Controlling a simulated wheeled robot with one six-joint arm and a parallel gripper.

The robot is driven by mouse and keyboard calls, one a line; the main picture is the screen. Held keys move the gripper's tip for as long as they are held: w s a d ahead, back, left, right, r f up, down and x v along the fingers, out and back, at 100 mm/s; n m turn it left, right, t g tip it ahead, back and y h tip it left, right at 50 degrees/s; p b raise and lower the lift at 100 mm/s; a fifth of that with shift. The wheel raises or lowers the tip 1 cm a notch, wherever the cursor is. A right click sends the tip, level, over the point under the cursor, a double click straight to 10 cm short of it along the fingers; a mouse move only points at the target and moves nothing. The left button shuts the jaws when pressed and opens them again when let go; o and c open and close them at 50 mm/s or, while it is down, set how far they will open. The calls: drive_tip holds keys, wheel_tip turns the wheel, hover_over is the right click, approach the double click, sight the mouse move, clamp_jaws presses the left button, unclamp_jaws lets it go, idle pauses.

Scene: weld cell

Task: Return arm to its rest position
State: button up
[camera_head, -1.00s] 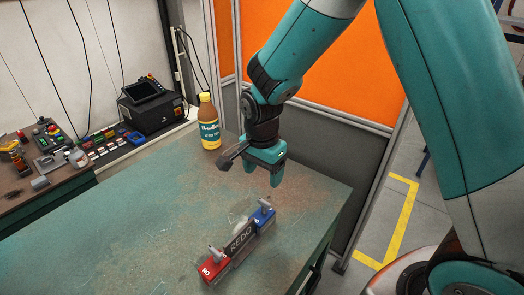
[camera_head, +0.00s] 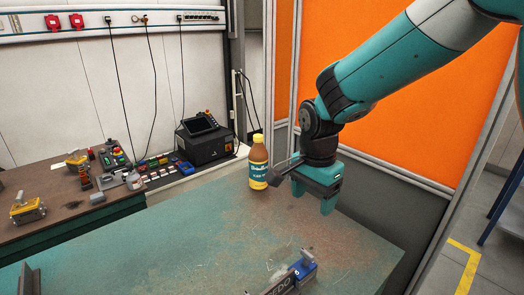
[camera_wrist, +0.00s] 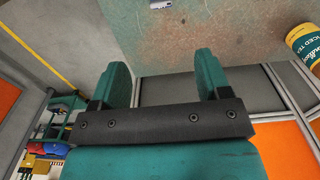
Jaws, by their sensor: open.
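My teal arm reaches in from the upper right in the head view. My gripper (camera_head: 329,205) hangs over the far right part of the green worktable (camera_head: 150,245), fingers pointing down. In the wrist view my gripper (camera_wrist: 160,75) has its two teal fingers wide apart with nothing between them. In the head view the gripper is right of a bottle with a yellow cap (camera_head: 258,165) and apart from it. A holder with a blue block (camera_head: 303,270) and the letters "EDO" lies on the table in front of the gripper, cut off by the bottom edge.
An orange partition (camera_head: 400,110) stands behind the arm. The middle of the worktable is clear. Yellow floor tape (camera_head: 466,265) runs at the right.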

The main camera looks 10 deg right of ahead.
drive_tip(key=s+a+r+n+y, duration=0.2)
drive_tip(key=s+r+n, duration=0.2)
drive_tip(key=s+n, duration=0.5)
drive_tip(key=s+a+r+n+y, duration=0.2)
drive_tip(key=s+r+n, duration=0.2)
drive_tip(key=s+n, duration=0.6)
drive_tip(key=s, duration=0.3)
drive_tip(key=shift+a+r, duration=0.25)
drive_tip(key=shift+r, duration=0.1)
